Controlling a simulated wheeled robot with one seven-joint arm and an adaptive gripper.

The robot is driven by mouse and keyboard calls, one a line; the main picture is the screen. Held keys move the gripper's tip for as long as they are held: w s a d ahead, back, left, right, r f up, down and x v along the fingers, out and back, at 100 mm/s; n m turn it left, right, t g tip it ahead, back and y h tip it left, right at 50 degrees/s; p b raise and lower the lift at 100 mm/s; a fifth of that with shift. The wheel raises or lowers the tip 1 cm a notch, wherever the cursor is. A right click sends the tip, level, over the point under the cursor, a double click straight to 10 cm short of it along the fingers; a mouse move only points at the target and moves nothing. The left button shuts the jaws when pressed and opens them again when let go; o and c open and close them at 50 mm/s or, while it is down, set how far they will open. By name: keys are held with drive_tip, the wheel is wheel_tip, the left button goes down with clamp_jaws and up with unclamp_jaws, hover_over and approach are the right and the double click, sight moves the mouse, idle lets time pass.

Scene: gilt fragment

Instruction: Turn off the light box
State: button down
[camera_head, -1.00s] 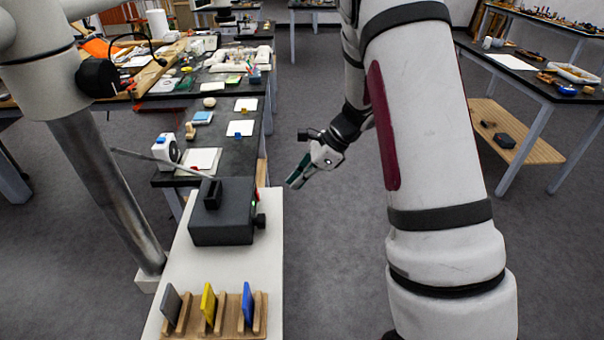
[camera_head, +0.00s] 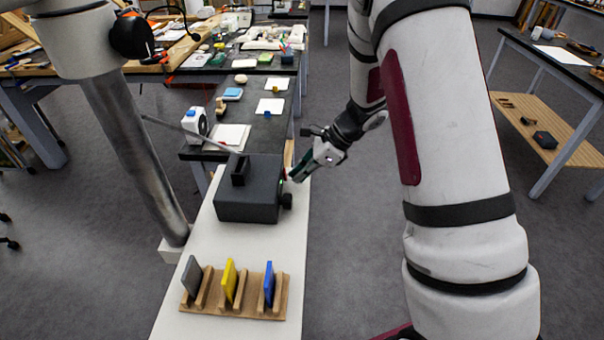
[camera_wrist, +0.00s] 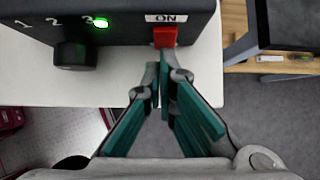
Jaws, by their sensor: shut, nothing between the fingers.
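The light box (camera_head: 247,190) is a dark box on a white bench top. In the wrist view its side face (camera_wrist: 120,22) carries a black knob (camera_wrist: 75,55), the marks 1, 2 and 3, a lit green lamp (camera_wrist: 101,22) beside the 3, and a red switch (camera_wrist: 165,37) under an ON label. My gripper (camera_wrist: 163,68) is shut and empty, its tips just below the red switch; I cannot tell whether they touch it. In the head view my gripper (camera_head: 297,174) is at the box's right side, and the switch is hidden there.
A wooden rack (camera_head: 235,293) with grey, yellow and blue plates stands on the white bench top (camera_head: 200,262) in front of the box. A black table (camera_head: 245,125) with cards and small items lies behind. Open floor is to the right.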

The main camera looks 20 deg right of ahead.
drive_tip(key=shift+w+a+f+t+y+b, duration=0.15)
drive_tip(key=shift+f+y+b, duration=0.15)
drive_tip(key=shift+b, duration=0.3)
drive_tip(key=shift+a+f+t+y+b, duration=0.15)
drive_tip(key=shift+y+b, duration=0.25)
drive_tip(key=shift+b, duration=0.2)
drive_tip(key=shift+s+r+y+b, duration=0.1)
drive_tip(key=shift+s+y+b, duration=0.4)
drive_tip(key=shift+b, duration=0.25)
drive_tip(key=shift+s+a, duration=0.1)
drive_tip(key=shift+a, duration=0.05)
drive_tip(key=shift+r, duration=0.1)
